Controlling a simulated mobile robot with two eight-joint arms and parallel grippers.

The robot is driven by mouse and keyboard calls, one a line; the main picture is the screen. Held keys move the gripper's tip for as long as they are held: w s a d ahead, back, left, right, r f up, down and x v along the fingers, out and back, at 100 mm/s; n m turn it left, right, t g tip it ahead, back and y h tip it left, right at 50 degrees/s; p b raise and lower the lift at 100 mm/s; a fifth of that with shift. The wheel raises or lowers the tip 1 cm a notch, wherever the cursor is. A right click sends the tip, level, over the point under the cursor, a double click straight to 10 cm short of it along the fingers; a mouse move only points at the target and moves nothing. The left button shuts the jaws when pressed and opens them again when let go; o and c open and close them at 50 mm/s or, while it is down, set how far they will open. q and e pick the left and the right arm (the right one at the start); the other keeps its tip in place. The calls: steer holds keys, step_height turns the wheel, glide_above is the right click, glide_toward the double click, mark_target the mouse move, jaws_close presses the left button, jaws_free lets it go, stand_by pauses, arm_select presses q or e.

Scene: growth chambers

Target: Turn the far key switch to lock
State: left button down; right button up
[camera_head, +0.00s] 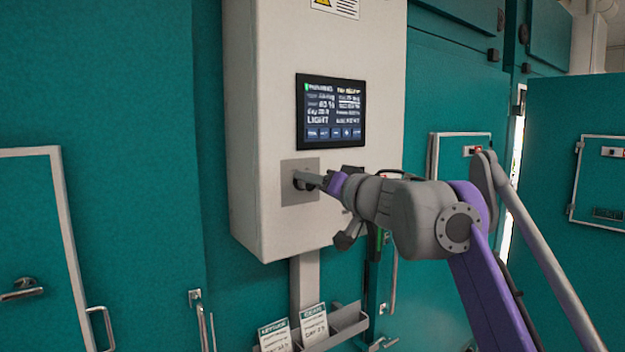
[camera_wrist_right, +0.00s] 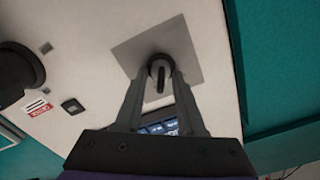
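The key switch (camera_wrist_right: 160,72) is a dark round collar with a narrow key, set in a square grey metal plate (camera_wrist_right: 190,50) on the pale control box. In the head view the plate (camera_head: 288,192) sits below the screen, and the switch is largely hidden by my gripper. My right gripper (camera_head: 308,181) reaches it from the right. In the right wrist view its two fingers (camera_wrist_right: 160,85) stand either side of the key, with a narrow gap showing on each side. The lock marking cannot be read. My left gripper is not in view.
The pale control box (camera_head: 255,110) carries a lit screen (camera_head: 331,112). A dark round knob (camera_wrist_right: 20,70) shows at the left in the right wrist view. Below the box are a rack with cards (camera_head: 340,325) and a post. Teal doors with handles (camera_head: 22,289) stand on both sides.

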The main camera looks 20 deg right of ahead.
jaws_close()
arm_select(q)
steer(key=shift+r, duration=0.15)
arm_select(e)
steer(key=shift+n, duration=0.4)
steer(key=shift+s+a+r+n+p, duration=0.15)
steer(key=shift+n+p, duration=0.25)
steer(key=shift+n, duration=0.6)
steer(key=n, duration=0.2)
steer(key=shift+n+p, duration=0.3)
steer(key=n, duration=0.3)
steer(key=shift+a+n+p, duration=0.1)
steer(key=shift+n+p, duration=0.2)
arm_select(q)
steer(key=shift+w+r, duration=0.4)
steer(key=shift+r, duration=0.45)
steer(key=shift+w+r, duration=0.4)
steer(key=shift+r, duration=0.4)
arm_select(e)
steer(key=shift+a+n, duration=0.1)
steer(key=shift+n, duration=1.3)
